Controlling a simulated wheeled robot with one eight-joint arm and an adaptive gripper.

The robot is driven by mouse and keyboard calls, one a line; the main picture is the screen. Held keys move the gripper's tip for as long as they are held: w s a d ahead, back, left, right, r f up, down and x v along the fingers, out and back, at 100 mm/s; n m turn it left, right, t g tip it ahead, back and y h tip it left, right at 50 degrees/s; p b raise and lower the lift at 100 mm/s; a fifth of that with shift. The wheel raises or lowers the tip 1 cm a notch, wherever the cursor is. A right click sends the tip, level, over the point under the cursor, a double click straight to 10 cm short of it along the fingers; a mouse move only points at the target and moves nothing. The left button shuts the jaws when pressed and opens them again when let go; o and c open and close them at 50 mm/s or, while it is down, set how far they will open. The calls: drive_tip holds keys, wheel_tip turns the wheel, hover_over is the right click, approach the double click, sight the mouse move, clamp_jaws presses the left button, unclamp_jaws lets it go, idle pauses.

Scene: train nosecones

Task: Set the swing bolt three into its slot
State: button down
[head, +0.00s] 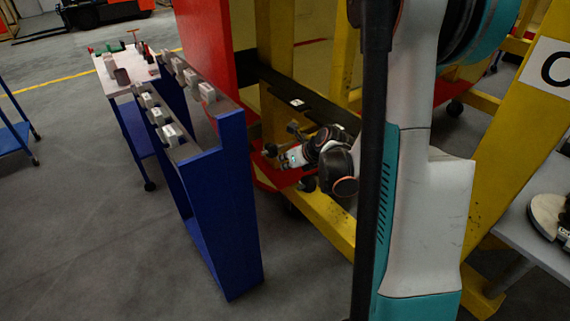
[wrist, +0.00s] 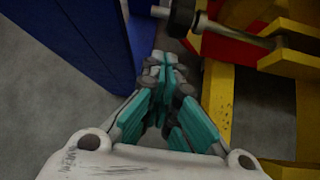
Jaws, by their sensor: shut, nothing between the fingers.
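A swing bolt (wrist: 235,33), a metal rod with a dark round collar near its left end, sticks out from the yellow frame at the top of the wrist view. I cannot tell its number. My gripper (wrist: 160,58) is shut and empty, its fingertips to the left of and below the bolt's collar in that view, apart from it in the picture. In the head view my gripper (head: 286,161) is small, between the blue rack and the yellow frame. Dark knobs (head: 270,150) show beside it. The slot cannot be made out.
A blue rack (head: 235,215) with grey blocks on top stands close on the left. The yellow frame (head: 335,222) and a red panel (head: 205,45) are close by. A dark rail (head: 300,104) crosses behind my gripper. Grey floor is clear at the left front.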

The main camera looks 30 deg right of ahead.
drive_tip(key=b+x, duration=0.2)
drive_tip(key=x, duration=0.5)
drive_tip(key=shift+w+f+b, duration=0.2)
drive_tip(key=shift+b, duration=0.1)
